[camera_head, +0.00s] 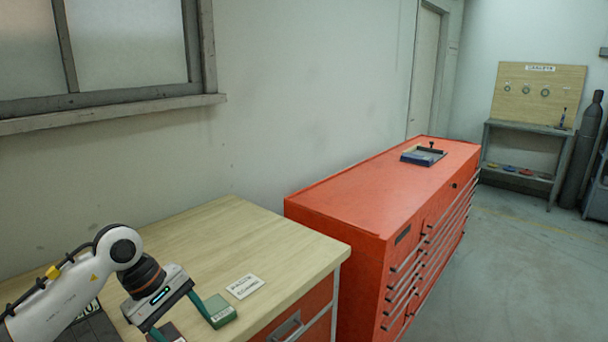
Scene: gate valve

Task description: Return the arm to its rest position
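My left arm (70,295) comes in from the lower left, white with a dark wrist. My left gripper (182,326) points down over the wooden bench top (225,235), its two teal fingers spread wide apart. A small green box with a label (219,313) is beside the right-hand finger; I cannot tell whether they touch. A dark reddish object (170,333) shows partly between the fingers, cut by the bottom edge. I see nothing held between the fingers. My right gripper is not in view.
A white label card (245,286) lies on the bench. A red tool cabinet (355,205) adjoins the bench on the right, with a blue tray (423,157) on top. A wall and window (130,45) stand behind. A dark object (95,325) lies under my arm. The bench's back is clear.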

